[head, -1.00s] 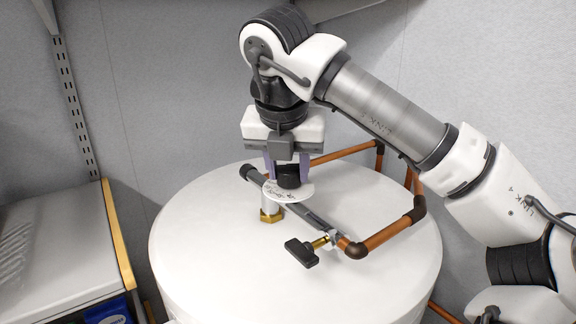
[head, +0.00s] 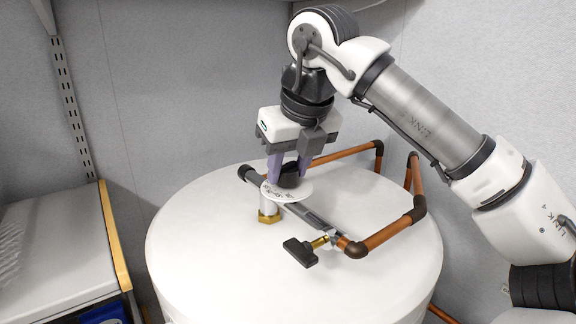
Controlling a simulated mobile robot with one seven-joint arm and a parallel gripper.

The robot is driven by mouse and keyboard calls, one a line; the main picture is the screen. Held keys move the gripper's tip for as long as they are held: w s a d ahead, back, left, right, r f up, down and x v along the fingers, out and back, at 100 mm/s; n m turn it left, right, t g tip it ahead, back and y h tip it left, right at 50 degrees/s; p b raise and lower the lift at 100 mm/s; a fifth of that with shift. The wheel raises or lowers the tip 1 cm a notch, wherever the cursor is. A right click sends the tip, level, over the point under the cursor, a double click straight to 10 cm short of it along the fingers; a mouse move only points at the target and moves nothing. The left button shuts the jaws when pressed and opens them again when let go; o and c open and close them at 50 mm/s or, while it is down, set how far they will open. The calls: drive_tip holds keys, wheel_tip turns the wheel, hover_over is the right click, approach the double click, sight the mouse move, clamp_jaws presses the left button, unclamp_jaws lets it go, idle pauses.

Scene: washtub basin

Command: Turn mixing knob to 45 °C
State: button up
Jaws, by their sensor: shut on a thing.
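The mixing knob (head: 289,176) is black and sits on top of a round white dial disc (head: 286,192) with small dark markings. The markings are too small to read. My gripper (head: 290,177) comes down from above, tilted, with its two purplish fingers on either side of the knob, shut on it. The fingers hide part of the knob's sides. The dial sits on a dark grey pipe (head: 315,220) above the white round tub (head: 210,255).
A black tap handle (head: 300,252) with a brass stem stands in front of the dial. Copper pipes (head: 390,234) with dark elbows run to the right and behind. A brass nut (head: 268,217) is below the dial. A grey shelf (head: 55,245) with a wooden edge is at left.

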drive_tip(key=shift+w+d+r+n+g+y+p, duration=0.1)
drive_tip(key=shift+n+g+y+p, duration=0.2)
drive_tip(key=shift+n, duration=0.75)
drive_tip(key=shift+n+g+y+p, duration=0.15)
drive_tip(key=shift+n+y, duration=0.25)
drive_tip(key=shift+n, duration=0.65)
drive_tip(key=o, duration=1)
drive_tip(key=b+v, duration=0.1)
drive_tip(key=v, duration=1.2)
drive_tip(key=shift+r+b, duration=0.35)
